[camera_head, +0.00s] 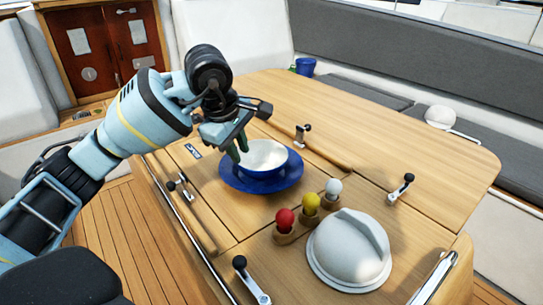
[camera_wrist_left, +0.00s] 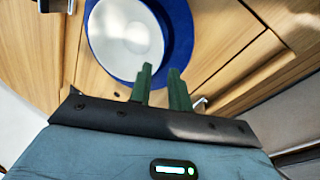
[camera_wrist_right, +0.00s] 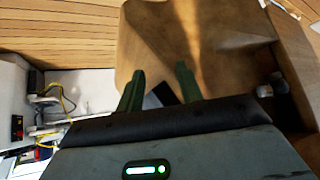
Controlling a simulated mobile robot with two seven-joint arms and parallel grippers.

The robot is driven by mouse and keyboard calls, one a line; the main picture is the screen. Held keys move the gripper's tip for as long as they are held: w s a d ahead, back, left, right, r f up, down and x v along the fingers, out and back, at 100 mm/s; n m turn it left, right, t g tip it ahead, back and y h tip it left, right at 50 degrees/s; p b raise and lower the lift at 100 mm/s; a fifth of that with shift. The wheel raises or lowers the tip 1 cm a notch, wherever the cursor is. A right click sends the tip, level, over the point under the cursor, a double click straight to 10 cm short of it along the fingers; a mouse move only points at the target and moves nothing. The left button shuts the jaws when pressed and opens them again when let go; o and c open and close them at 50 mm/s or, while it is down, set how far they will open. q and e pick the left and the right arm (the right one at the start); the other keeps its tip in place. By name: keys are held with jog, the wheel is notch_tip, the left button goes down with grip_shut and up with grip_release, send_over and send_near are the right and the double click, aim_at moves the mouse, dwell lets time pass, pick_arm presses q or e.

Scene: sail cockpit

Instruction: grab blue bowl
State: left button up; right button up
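The blue bowl (camera_head: 264,158), white inside, stands upright on a blue plate (camera_head: 235,182) on the wooden table. My left gripper (camera_head: 239,147) is at the bowl's left rim in the head view, fingers pointing down. In the left wrist view the bowl (camera_wrist_left: 125,38) lies just beyond the fingertips (camera_wrist_left: 158,71), which are apart with a gap between them. I cannot tell whether a finger touches the rim. My right gripper (camera_wrist_right: 160,72) shows only in the right wrist view; its fingers are apart with nothing held between them.
Red (camera_head: 285,218), yellow (camera_head: 311,202) and white (camera_head: 333,188) round-topped pieces stand near the bowl. A large white dome (camera_head: 348,250) is at the front right. A blue cup (camera_head: 305,66) stands at the back. Black-knobbed handles are around the table; its right part is clear.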

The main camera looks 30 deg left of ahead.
aim_at(247, 170)
pick_arm(q)
jog(key=shift+s+f, duration=0.25)
jog(key=shift+s, duration=0.15)
jog(key=shift+x, duration=0.85)
jog(key=shift+w+d+f, duration=0.1)
jog(key=shift+w+f, duration=0.2)
jog(key=shift+f, duration=0.15)
jog(key=x, duration=0.4)
jog(key=shift+w+d, duration=0.1)
jog(key=shift+w, duration=0.05)
jog(key=shift+f, duration=0.15)
pick_arm(e)
jog(key=shift+s+r, duration=0.2)
jog(key=shift+s, duration=0.2)
jog(key=shift+d, duration=0.1)
pick_arm(q)
jog(key=c, duration=0.4)
grip_shut()
pick_arm(e)
jog(key=shift+s+f, duration=0.2)
